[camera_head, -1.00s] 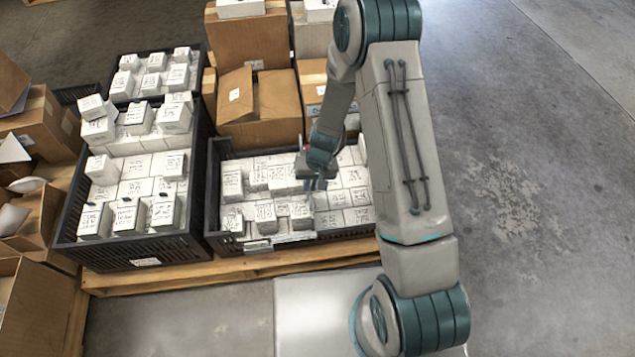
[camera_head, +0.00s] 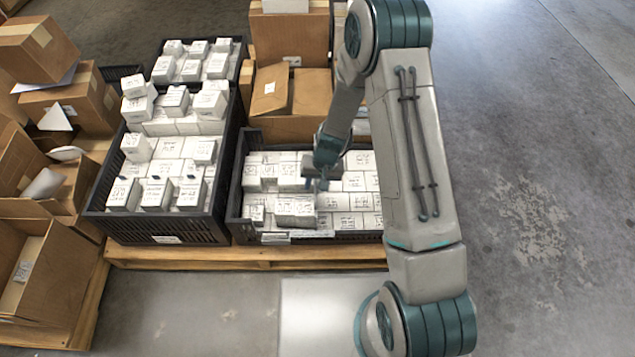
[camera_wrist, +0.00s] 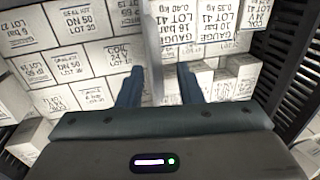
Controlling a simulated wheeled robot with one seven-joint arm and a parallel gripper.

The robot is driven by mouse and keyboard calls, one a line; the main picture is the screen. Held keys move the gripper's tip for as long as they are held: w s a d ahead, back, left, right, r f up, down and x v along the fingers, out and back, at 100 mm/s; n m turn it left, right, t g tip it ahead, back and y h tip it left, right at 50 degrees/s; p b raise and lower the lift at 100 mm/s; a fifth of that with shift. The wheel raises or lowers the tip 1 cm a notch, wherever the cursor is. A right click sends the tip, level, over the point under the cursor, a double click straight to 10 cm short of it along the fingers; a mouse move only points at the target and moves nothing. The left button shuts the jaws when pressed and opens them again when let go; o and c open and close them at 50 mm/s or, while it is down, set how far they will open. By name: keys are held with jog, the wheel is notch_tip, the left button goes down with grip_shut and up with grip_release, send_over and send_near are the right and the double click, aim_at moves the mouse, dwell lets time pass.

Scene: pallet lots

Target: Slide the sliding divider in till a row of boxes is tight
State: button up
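The sliding divider (camera_wrist: 153,42) shows in the wrist view as a thin grey upright plate, seen nearly edge-on. White boxes printed in black stand on both sides: left boxes (camera_wrist: 72,66) and right boxes (camera_wrist: 190,30). My gripper (camera_wrist: 160,88) has its two blue-grey fingers apart, one on each side of the plate, with visible room between. I cannot tell whether either finger touches it. In the head view my gripper (camera_head: 320,184) is low over the black crate (camera_head: 352,238) of boxes. My arm hides the crate's right part, and I cannot make out the divider there.
A taller black crate (camera_head: 125,232) of white boxes stands to the left on the wooden pallet (camera_head: 190,257). Cardboard boxes (camera_head: 290,125) stand behind, and open cartons (camera_head: 45,275) at far left. The wrist view shows slatted crate walls (camera_wrist: 295,85). Floor at right is clear.

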jog(key=shift+r, duration=0.1)
notch_tip(320, 180, up, 13)
jog(key=d+p, duration=0.2)
jog(key=p, duration=0.3)
jog(key=shift+d+r, duration=0.15)
jog(key=shift+d, duration=0.25)
jog(key=s+d+r+t+p, duration=0.1)
jog(key=s+d+r+p, duration=0.2)
jog(key=r, duration=1.5)
jog(key=s+d+r+t+h+p, duration=0.1)
jog(key=s+d+r+p, duration=0.3)
jog(key=s+r+p, duration=0.5)
jog(key=s+d+r+h+p, duration=0.1)
jog(key=s+d+r+p, duration=0.3)
jog(key=r+p, duration=1.1)
notch_tip(320, 180, up, 12)
jog(key=shift+s+d+f+t, duration=0.2)
jog(key=shift+s+t, duration=0.2)
jog(key=shift+s, duration=0.75)
jog(key=shift+o, duration=0.4)
